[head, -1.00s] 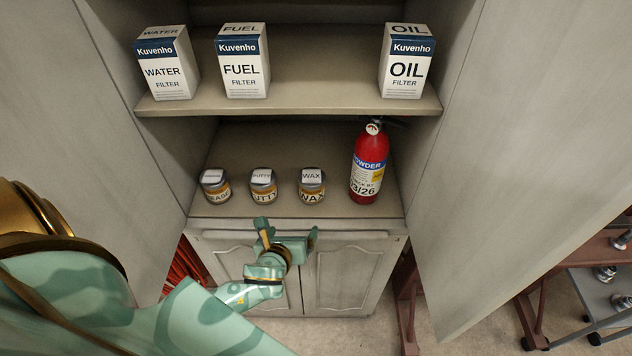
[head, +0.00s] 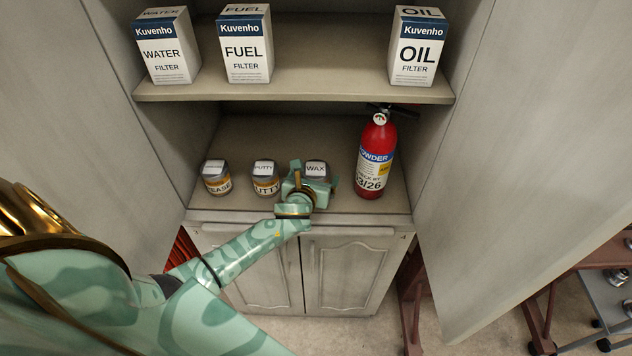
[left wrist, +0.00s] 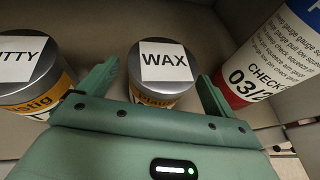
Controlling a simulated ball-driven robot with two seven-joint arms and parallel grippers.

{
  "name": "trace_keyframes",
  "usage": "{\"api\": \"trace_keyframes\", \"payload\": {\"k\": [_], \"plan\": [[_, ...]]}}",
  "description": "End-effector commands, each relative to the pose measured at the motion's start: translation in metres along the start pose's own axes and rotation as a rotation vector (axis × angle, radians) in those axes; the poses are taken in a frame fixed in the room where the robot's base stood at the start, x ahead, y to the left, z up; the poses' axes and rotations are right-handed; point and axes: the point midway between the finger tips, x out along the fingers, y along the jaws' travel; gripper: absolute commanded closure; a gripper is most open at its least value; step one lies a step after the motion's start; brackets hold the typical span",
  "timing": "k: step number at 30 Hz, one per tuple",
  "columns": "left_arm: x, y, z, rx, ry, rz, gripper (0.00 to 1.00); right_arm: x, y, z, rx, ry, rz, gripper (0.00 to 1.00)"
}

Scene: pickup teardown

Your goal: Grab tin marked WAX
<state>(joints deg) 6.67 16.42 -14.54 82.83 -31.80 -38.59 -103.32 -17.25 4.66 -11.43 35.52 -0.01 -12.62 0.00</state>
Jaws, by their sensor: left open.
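The WAX tin (head: 316,169) stands upright on the lower shelf, a round tin with a white lid label and an orange band. In the left wrist view the WAX tin (left wrist: 163,70) shows ahead, between the two fingers. My left gripper (head: 314,176) is open in front of the tin, hiding much of its front in the head view. In the left wrist view my left gripper (left wrist: 153,85) has one finger on each side of the tin, and its body covers the tin's lower part. I cannot tell whether the fingers touch it. My right gripper is not in view.
The PUTTY tin (head: 265,179) stands close left of the gripper, with the GREASE tin (head: 216,178) beyond it. A red fire extinguisher (head: 373,158) stands close on the right. The upper shelf (head: 310,83) with filter boxes overhangs behind. Cabinet doors flank both sides.

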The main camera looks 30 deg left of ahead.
Motion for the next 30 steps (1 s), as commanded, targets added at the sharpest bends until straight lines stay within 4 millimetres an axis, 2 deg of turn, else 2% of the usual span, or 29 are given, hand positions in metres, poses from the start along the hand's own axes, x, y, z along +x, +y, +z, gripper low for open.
{"api": "trace_keyframes", "payload": {"k": [1, 4, 11, 18, 26, 30], "plan": [[0.009, 0.0, -0.003, 0.0, 0.001, 0.002, 0.09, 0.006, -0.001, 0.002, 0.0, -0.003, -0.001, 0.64], [0.018, 0.0, -0.003, -0.001, 0.002, 0.0, 0.09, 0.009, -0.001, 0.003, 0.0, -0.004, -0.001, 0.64], [0.019, 0.0, -0.001, 0.0, 0.001, -0.001, 0.09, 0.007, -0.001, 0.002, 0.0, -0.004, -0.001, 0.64], [0.019, 0.0, -0.001, 0.0, 0.001, 0.0, 0.69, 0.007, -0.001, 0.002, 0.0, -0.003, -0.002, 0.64], [0.018, 0.0, 0.001, -0.001, 0.0, -0.001, 0.69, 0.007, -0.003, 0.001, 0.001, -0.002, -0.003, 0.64], [0.014, 0.001, 0.011, 0.001, -0.003, 0.0, 0.69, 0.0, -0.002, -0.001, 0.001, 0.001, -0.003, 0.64]]}}
